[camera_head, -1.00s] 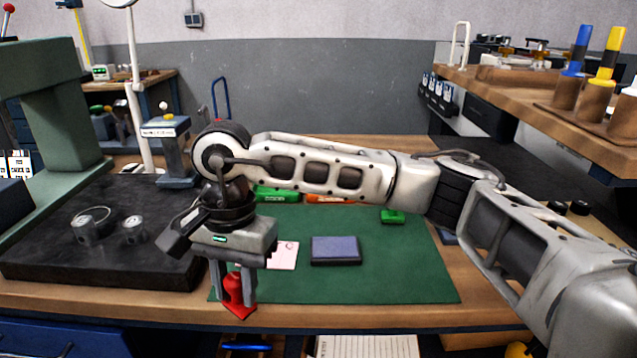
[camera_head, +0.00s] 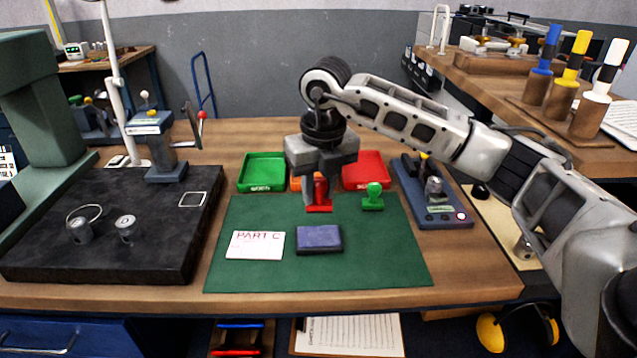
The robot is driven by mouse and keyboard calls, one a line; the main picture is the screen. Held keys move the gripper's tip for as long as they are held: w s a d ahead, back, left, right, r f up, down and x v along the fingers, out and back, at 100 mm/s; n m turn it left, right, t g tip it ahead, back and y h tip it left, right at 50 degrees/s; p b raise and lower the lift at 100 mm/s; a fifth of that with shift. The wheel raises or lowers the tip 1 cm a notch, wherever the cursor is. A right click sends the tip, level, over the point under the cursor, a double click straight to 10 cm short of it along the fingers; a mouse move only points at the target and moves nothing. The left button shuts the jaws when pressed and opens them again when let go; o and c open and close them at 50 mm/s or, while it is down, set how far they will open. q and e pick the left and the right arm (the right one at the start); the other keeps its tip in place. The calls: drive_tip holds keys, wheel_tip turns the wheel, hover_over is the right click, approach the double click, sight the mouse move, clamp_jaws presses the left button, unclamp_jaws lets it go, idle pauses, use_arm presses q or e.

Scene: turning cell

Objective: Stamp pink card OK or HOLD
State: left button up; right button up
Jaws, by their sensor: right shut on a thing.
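My right gripper (camera_head: 320,201) is shut on the red stamp (camera_head: 319,209), upright at the back of the green mat (camera_head: 390,265); I cannot tell whether its base touches the mat. The card (camera_head: 256,245) lies flat at the mat's left, very pale pink to white, with red "PART C" lettering; finer marks are too small to read. The blue-grey ink pad (camera_head: 320,239) lies right of the card, in front of the stamp. The green stamp (camera_head: 373,197) stands upright on the mat, right of my gripper. My left gripper is not in view.
A blue fixture (camera_head: 432,198) stands right of the mat. A black slab (camera_head: 110,240) with metal parts is at left.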

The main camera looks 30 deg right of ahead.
sight(319, 208)
wheel_tip(319, 208, down, 5)
drive_tip(key=b, duration=0.3)
drive_tip(key=shift+f+b, duration=0.4)
drive_tip(key=shift+b, duration=0.05)
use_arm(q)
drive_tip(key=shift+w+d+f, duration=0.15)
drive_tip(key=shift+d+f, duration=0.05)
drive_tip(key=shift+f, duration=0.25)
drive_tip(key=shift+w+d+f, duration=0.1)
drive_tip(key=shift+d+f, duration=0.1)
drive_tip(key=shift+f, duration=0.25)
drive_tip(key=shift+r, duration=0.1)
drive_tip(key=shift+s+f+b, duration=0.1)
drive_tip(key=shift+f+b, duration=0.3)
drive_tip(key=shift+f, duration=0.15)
use_arm(e)
drive_tip(key=shift+f, duration=0.6)
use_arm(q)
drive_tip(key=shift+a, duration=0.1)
use_arm(e)
drive_tip(key=shift+r, duration=0.1)
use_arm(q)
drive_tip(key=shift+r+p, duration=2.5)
use_arm(e)
drive_tip(key=shift+r, duration=3.45)
